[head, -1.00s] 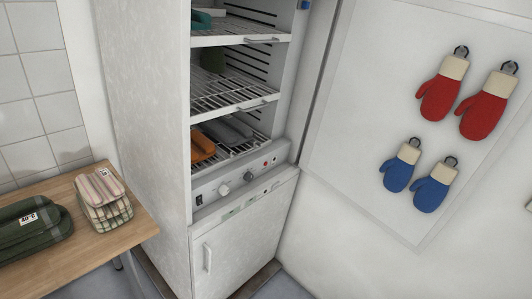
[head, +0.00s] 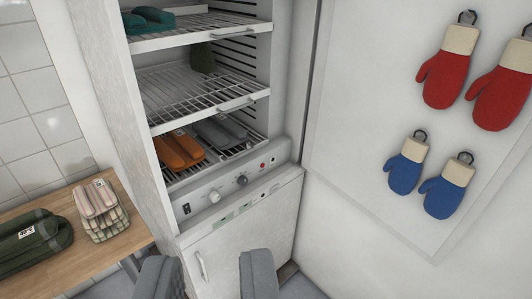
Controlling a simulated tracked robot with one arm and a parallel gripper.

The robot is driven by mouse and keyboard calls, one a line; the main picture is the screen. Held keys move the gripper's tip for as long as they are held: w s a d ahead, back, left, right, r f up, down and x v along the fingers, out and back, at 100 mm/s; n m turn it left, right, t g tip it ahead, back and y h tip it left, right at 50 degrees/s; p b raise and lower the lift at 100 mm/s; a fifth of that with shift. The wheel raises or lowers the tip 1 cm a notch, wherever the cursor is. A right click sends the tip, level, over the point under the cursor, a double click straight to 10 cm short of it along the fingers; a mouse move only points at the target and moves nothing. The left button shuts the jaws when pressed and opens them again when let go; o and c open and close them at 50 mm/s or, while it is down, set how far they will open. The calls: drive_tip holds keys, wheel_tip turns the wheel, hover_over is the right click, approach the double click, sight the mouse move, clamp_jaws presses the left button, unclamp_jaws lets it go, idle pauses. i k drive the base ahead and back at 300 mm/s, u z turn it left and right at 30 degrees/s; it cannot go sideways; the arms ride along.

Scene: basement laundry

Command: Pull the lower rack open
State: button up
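The drying cabinet (head: 148,130) stands open in the middle, with wire racks inside. The lower rack (head: 180,171) is just above the control panel and carries an orange folded cloth (head: 180,150) and a grey folded cloth (head: 220,130). Above it, the middle rack (head: 175,100) has a grey front handle and a dark green item at its back. The top rack (head: 190,28) holds teal cloths. My gripper (head: 210,275) shows two grey fingers at the bottom edge, spread apart with nothing between them. It is in front of the cabinet's lower door, below the racks.
A wooden table (head: 125,249) with a green folded bundle (head: 36,242) and a checked bundle (head: 100,210) is at left. The open white door (head: 350,100) at right carries red mitts (head: 448,70) and blue mitts (head: 405,172). A handle (head: 202,265) is on the lower door.

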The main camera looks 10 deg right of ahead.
sight(224, 162)
drive_tip(key=z, duration=0.1)
drive_tip(key=i, duration=1)
drive_tip(key=u, duration=0.1)
